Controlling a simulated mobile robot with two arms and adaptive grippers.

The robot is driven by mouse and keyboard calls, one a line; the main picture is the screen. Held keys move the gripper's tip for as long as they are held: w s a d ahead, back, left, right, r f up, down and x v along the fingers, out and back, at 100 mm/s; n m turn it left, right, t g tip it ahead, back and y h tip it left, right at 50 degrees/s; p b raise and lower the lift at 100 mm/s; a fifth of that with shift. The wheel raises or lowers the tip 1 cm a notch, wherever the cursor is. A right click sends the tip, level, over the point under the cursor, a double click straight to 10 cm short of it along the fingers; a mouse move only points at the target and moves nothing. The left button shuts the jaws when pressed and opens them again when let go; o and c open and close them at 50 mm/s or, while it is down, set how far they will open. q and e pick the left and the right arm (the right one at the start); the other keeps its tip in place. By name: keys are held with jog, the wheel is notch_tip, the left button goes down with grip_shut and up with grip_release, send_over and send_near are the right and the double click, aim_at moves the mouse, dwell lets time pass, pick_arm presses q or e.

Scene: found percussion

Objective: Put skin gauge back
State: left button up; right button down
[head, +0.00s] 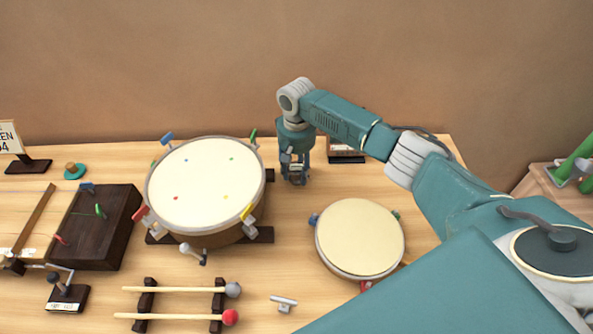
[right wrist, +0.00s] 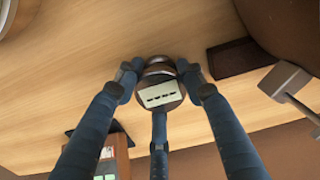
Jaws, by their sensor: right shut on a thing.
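My right gripper (head: 294,176) points down over the back of the table, between the large drum and a small labelled stand. In the right wrist view its fingers (right wrist: 160,88) are closed around a small round brown thing with a pale, dark-marked face (right wrist: 160,94), which I take to be the skin gauge. In the head view the fingers mostly hide it. I cannot tell whether it touches the table. The small stand (head: 346,152) with a pale label is just right of the gripper, partly behind my arm; it also shows in the right wrist view (right wrist: 112,158). My left gripper is not in view.
The large drum (head: 207,185) on dark feet is close left of the gripper, with pegs around its rim. A smaller drum (head: 360,238) is in front right. Mallets on a rack (head: 148,300), a silver key (head: 284,302) and a dark box (head: 95,227) lie farther off.

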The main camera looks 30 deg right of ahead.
aim_at(296, 167)
jog(key=shift+f, duration=0.1)
jog(key=c, duration=1)
grip_release()
jog(key=shift+c, duration=0.2)
notch_tip(296, 167, up, 12)
jog(key=b, duration=0.1)
